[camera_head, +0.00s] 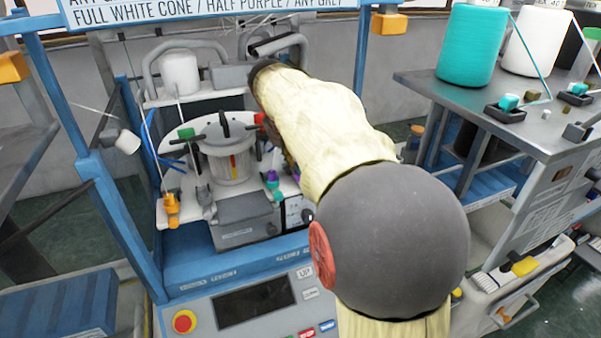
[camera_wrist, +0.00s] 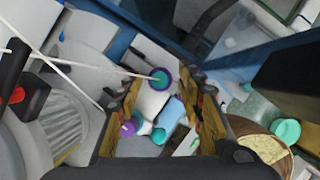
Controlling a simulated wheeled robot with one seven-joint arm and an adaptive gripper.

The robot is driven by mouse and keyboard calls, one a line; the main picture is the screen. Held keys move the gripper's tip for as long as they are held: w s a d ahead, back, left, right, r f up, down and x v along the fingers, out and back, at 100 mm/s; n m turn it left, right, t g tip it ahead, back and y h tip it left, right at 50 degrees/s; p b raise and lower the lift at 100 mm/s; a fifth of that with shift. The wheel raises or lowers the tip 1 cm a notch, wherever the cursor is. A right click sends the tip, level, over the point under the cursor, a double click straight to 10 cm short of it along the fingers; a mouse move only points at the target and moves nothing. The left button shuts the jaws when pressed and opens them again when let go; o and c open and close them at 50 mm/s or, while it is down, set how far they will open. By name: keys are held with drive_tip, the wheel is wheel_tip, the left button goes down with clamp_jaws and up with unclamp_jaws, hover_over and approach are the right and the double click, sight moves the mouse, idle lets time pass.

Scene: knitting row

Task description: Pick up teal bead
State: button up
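My gripper (camera_wrist: 165,95) is open in the wrist view, with its two brown-yellow fingers spread apart. Between and beyond them are small teal and purple pieces: a purple ring with a teal centre (camera_wrist: 158,81), a teal piece (camera_wrist: 158,135) and a purple piece (camera_wrist: 128,128). I cannot tell which of these, if any, is the teal bead. Nothing is clearly held. In the head view, teal and purple pieces (camera_head: 272,181) show beside the clear jar, left of my arm. My arm hides most of the gripper there.
A round tan container (camera_wrist: 262,150) is at lower right, near a teal round piece (camera_wrist: 285,131). Thin white strands cross the left. Blue posts (camera_head: 115,215) frame the machine.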

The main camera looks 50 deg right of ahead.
drive_tip(key=shift+c, duration=0.8)
drive_tip(key=c, duration=0.7)
drive_tip(key=shift+r, duration=0.1)
